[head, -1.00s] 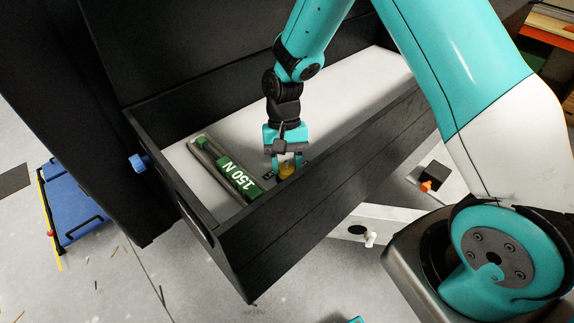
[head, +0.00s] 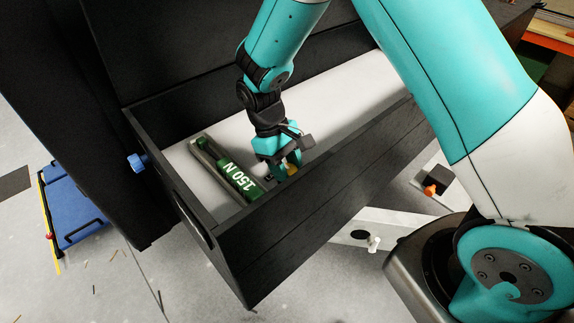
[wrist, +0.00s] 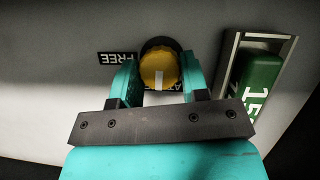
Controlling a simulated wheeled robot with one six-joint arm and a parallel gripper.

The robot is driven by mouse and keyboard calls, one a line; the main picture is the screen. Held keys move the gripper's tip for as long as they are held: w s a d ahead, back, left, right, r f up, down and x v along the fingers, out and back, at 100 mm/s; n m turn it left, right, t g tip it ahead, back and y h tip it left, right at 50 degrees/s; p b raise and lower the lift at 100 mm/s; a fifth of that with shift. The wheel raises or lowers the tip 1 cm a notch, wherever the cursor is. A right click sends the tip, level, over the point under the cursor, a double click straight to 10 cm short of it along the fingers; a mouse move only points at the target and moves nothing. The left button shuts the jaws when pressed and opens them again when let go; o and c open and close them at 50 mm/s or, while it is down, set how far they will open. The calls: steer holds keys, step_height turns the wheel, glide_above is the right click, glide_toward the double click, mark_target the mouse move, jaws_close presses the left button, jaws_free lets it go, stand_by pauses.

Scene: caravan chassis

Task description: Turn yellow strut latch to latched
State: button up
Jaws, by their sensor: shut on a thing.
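The yellow strut latch (head: 292,169) is a round yellow knob on the pale floor inside the black box. It also shows in the wrist view (wrist: 158,67), with a white mark pointing down the picture at a label partly hidden between the fingers. A black FREE label (wrist: 117,58) lies to the knob's left. My gripper (wrist: 158,78) is shut on the knob, one teal finger on each side. In the head view my gripper (head: 283,165) reaches down into the box and partly covers the knob.
A green strut marked 150 N (head: 237,180) lies in a grey holder just left of my gripper. The box's black front wall (head: 320,190) stands close in front. A blue knob (head: 137,162) sits outside the left wall. Pale floor (head: 330,98) is clear towards the back right.

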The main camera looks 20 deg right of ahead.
steer(key=shift+n, duration=0.4)
steer(key=o, duration=0.9)
steer(key=b+v, duration=0.3)
steer(key=v, duration=1.4)
steer(key=shift+a+r, duration=0.15)
steer(key=shift+r, duration=0.1)
steer(key=shift+s, duration=0.15)
